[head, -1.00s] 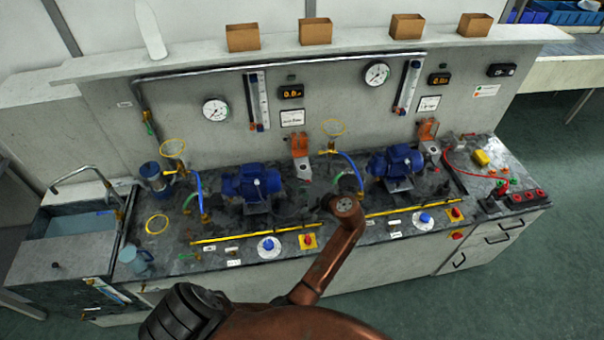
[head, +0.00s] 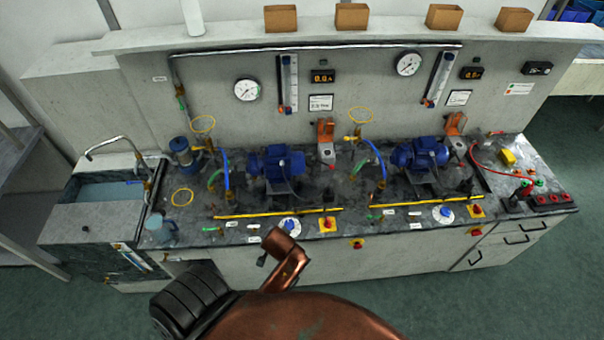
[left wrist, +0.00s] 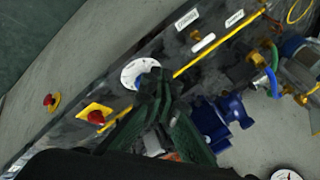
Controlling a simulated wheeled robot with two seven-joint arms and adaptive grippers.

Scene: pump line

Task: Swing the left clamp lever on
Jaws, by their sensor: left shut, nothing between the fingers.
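The left clamp (head: 326,143), orange on a light grey body with a red tip, stands behind the bench's middle, right of the left blue pump (head: 277,167). I cannot make out its lever's position. A similar right clamp (head: 455,124) stands by the right pump (head: 420,155). My left gripper (left wrist: 155,88) shows in the left wrist view, its dark green fingers together and empty. There it overlaps the white dial with a blue knob (left wrist: 130,73), apart from the pump (left wrist: 222,122). My right gripper is out of view.
Yellow bars (head: 262,214) run along the bench front. Red knobs on yellow plates (head: 327,225) sit beside the dials (head: 290,225). Blue hoses (head: 374,157) and yellow rings (head: 361,114) crowd the pumps. A sink (head: 105,191) is at the left.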

